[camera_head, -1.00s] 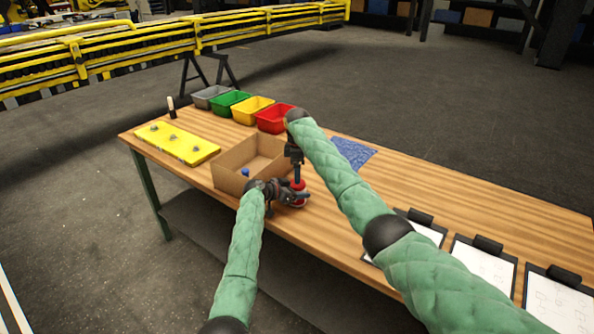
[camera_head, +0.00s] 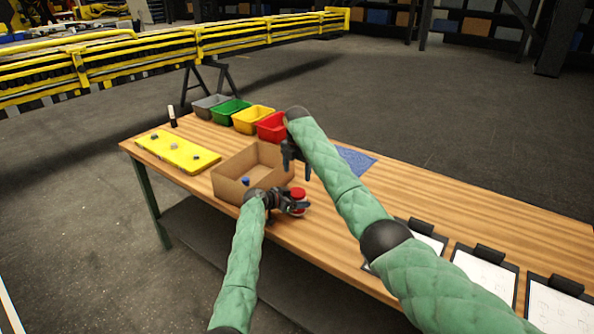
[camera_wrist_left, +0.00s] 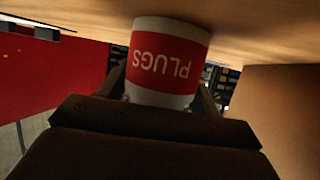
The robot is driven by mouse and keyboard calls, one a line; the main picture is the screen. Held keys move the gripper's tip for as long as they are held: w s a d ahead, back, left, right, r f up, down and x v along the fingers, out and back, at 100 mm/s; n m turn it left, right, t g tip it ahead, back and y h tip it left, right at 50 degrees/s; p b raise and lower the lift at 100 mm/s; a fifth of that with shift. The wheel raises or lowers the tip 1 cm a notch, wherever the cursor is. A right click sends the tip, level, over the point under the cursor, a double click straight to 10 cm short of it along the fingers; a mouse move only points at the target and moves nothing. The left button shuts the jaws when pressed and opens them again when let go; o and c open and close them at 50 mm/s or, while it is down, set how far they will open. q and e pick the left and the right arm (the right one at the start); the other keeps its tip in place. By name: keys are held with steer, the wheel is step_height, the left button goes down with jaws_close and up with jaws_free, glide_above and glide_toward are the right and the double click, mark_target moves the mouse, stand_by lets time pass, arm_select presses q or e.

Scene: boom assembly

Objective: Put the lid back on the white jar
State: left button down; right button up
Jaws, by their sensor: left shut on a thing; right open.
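The white jar (camera_wrist_left: 168,62) with a red "PLUGS" label fills the middle of the left wrist view, its lettering upside down there. My left gripper (camera_head: 292,203) is shut around its sides, near the front edge of the table. A red lid (camera_head: 298,193) shows on top of the jar in the head view. Whether it is seated fully is too small to tell, and the left wrist view hides the jar's top. My right gripper (camera_head: 295,158) is open and empty, above and behind the jar, apart from the lid.
An open cardboard box (camera_head: 232,190) stands just left of the jar, with a small blue item (camera_head: 245,181) in it. Grey, green, yellow and red bins (camera_head: 271,127) line the back. A yellow board (camera_head: 172,150) lies at left; clipboards (camera_head: 483,271) lie at right.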

mark_target(297, 192)
steer(key=shift+f, duration=0.1)
stand_by(0.4)
steer(key=shift+f, duration=3.9)
steer(key=c, duration=1)
steer(key=m, duration=0.3)
steer(key=shift+m, duration=0.4)
steer(key=shift+c, duration=0.2)
steer(key=m, duration=0.5)
steer(key=shift+m, duration=0.3)
